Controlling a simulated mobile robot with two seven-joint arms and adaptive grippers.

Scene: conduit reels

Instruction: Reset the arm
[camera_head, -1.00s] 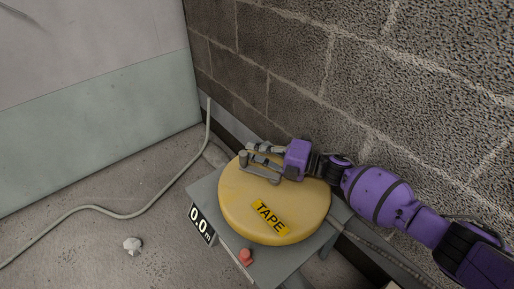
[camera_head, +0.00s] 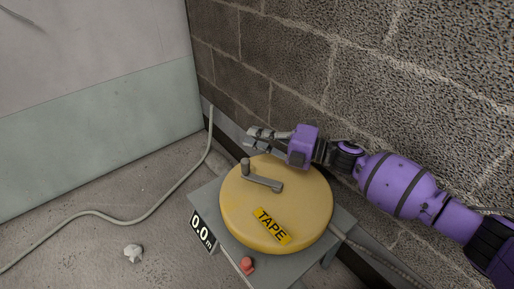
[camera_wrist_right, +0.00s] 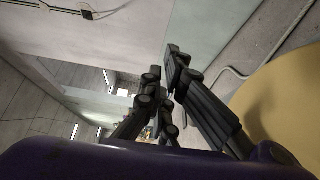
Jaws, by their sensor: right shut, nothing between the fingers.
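My right arm comes in from the right in the head view. Its purple gripper (camera_head: 257,137) is above the far edge of the yellow tape reel, apart from the reel's crank handle (camera_head: 263,183). The yellow tape reel (camera_head: 250,215) sits on a grey stand and carries a "TAPE" label. In the right wrist view the dark fingers (camera_wrist_right: 160,85) are shut with nothing between them, and the reel (camera_wrist_right: 285,105) shows at the right edge. My left gripper is not in view.
The grey stand (camera_head: 210,198) bears a "0.0 m" display (camera_head: 203,231) and a red button (camera_head: 247,265). A block wall (camera_head: 330,70) rises close behind. A pale conduit (camera_head: 140,212) curves over the floor at left. A crumpled white lump (camera_head: 133,253) lies on the floor.

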